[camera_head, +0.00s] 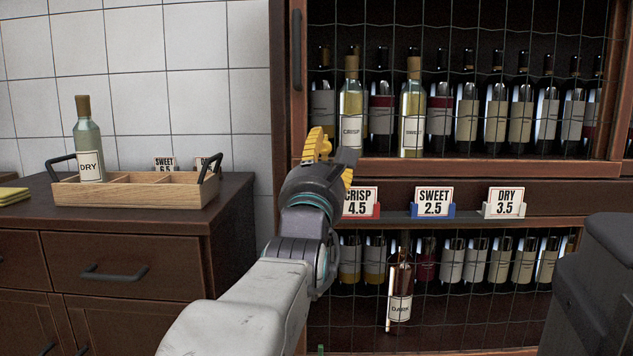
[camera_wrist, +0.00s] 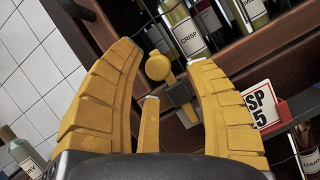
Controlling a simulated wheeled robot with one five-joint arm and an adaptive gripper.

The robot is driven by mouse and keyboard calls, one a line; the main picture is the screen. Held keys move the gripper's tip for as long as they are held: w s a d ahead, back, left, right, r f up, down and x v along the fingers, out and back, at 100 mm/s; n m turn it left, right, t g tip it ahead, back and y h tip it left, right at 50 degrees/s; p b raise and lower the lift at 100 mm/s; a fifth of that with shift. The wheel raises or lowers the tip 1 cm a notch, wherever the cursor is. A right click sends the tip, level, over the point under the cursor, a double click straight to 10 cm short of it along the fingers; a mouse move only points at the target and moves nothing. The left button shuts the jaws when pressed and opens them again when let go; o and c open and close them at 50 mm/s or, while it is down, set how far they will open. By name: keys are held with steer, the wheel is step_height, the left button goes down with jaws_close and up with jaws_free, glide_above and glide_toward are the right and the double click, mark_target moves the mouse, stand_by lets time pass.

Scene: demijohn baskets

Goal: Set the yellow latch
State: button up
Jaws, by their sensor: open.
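The yellow latch (camera_wrist: 158,67) shows in the wrist view as a round yellow knob beside a dark grey block on the wooden cabinet post. A smaller yellow part shows at the lower end of the block. My gripper (camera_wrist: 165,58) is open, its two ribbed yellow fingers spread to either side of the latch in the picture, with nothing held between them. I cannot tell whether they touch it. A narrow yellow bar with a pale tip (camera_wrist: 149,125) stands low between the fingers. In the head view my gripper (camera_head: 332,157) is at the cabinet's left post and mostly hides the latch.
The wine cabinet (camera_head: 460,168) has wire mesh over its bottles and price cards (camera_head: 433,202) on a middle ledge. A dark handle (camera_head: 296,50) is above my gripper. At left, a wooden tray (camera_head: 130,193) with a DRY bottle (camera_head: 88,145) stands on a counter.

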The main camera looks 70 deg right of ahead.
steer(key=v, duration=1)
steer(key=shift+a, duration=0.15)
steer(key=shift+f, duration=0.1)
stand_by(0.4)
